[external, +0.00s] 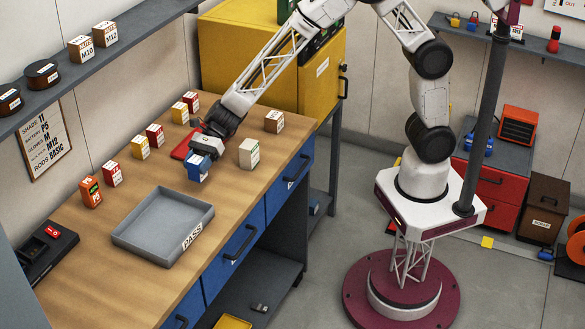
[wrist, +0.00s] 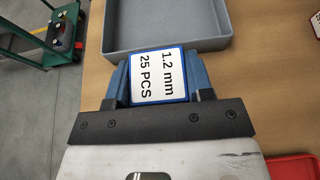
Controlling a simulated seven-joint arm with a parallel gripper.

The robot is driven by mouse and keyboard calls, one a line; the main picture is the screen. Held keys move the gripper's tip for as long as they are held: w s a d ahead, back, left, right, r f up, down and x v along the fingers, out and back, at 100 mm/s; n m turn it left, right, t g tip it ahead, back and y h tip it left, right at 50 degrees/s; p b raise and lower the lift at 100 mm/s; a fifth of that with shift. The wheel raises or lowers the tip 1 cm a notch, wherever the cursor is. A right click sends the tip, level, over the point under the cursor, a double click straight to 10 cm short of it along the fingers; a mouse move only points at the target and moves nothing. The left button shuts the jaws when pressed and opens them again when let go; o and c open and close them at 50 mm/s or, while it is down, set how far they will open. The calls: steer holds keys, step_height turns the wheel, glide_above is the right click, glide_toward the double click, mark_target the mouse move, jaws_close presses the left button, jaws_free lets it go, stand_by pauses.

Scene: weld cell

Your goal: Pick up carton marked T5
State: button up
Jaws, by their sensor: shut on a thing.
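My gripper (external: 197,172) is over the wooden bench, its two blue fingers on either side of a small blue-edged carton. In the wrist view my gripper (wrist: 160,82) is shut on this carton (wrist: 156,78), whose white face reads "1.2 mm 25 PCS". In the external view the held carton (external: 198,166) is a small blue and white shape, partly hidden by the fingers. No T5 mark is readable on it. Whether it touches the bench is not clear.
A grey tray marked PASS (external: 205,222) lies on the bench, left and nearer than my gripper. A white carton (external: 249,153) and brown carton (external: 274,121) stand to the right. Several red and yellow cartons (external: 140,147) line the wall side. A red flat item (external: 182,150) lies behind my gripper.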

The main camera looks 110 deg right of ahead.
mark_target(195, 160)
steer(key=shift+r, duration=2.5)
steer(key=shift+w+a, duration=0.1)
